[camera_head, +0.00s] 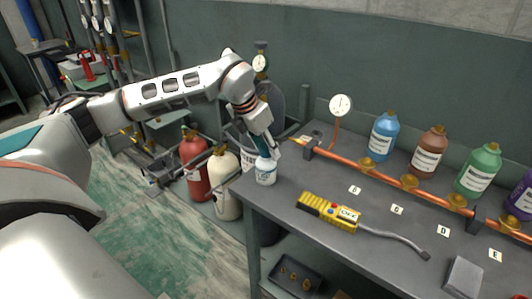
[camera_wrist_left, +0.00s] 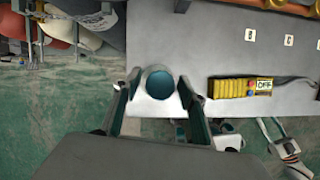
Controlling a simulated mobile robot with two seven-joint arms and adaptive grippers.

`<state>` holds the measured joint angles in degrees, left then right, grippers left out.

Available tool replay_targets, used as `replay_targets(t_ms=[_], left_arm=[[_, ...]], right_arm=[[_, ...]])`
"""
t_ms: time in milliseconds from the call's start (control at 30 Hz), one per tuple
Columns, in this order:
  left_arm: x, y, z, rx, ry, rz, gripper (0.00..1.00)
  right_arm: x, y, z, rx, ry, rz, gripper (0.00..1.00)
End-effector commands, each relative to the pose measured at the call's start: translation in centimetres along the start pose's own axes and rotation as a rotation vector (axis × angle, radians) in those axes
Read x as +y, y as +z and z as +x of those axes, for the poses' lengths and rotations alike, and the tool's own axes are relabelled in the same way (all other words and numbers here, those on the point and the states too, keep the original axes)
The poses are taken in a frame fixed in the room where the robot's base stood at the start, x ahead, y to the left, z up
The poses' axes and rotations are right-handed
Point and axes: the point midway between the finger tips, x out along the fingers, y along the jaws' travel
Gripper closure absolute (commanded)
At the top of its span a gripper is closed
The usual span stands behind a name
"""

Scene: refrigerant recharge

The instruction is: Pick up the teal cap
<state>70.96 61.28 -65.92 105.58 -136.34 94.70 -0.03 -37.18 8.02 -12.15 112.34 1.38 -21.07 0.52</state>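A white bottle (camera_head: 266,174) with a label stands upright at the left end of the grey bench. My left gripper (camera_head: 267,147) is over its top and hides most of the cap in the head view. In the left wrist view the teal cap (camera_wrist_left: 160,79) shows as a round teal disc with a darker rim. The two fingers of my left gripper (camera_wrist_left: 160,82) are apart, one on each side of the cap. Narrow gaps seem to show; I cannot tell if either finger touches. My right gripper is not in view.
A yellow meter (camera_head: 328,210) with a probe lies right of the bottle on the bench (camera_head: 300,240). A copper pipe (camera_head: 380,176) with valves runs behind, with coloured bottles beyond. A red cylinder (camera_head: 195,165) and a cream cylinder (camera_head: 224,183) stand on the left.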

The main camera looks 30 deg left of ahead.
Motion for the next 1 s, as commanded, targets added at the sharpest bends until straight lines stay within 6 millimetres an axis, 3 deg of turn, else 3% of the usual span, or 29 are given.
replay_targets(t_ms=[33,100,567,767,1000], left_arm=[[0.0,0.0,0.0,0.000,0.000,0.000,0.75],[0.0,0.0,0.0,0.000,0.000,0.000,0.86],[0.0,0.3,-0.5,-0.002,0.000,0.000,0.86],[0.0,1.2,-2.6,-0.004,0.000,-0.001,0.86],[0.0,3.1,-7.2,-0.006,0.000,0.000,0.86]], right_arm=[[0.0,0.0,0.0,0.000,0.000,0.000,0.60],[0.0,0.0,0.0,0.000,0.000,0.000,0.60],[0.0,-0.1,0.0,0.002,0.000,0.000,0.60],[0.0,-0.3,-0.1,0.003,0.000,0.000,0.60],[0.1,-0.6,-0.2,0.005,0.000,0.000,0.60]])
